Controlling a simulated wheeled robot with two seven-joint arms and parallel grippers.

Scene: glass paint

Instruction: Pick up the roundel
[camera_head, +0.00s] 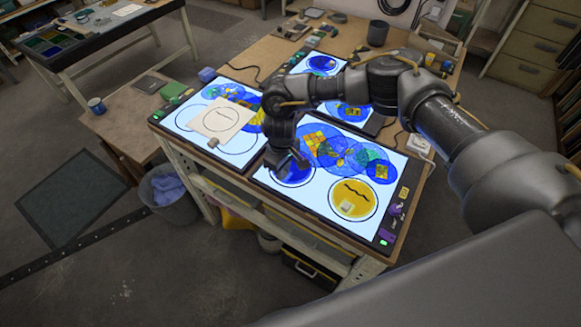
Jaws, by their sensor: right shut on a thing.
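My right gripper (287,161) reaches down at the near left part of the front light panel (318,211). It is shut on a blue roundel (296,178), at the panel's surface as far as I can tell; the fingers hide part of it. A yellow roundel with a dark wavy line (353,199) lies inside a black ring to the right. Several overlapping blue roundels with yellow and green patches (340,152) lie in a row along the panel's far side. My left gripper is not in view.
A left light panel (180,117) bears more blue roundels and a cream sheet (220,119) with a small block. A third panel (319,64) lies behind my arm. A dark cup (377,33) stands at the back. A bin (168,190) stands on the floor left of the table.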

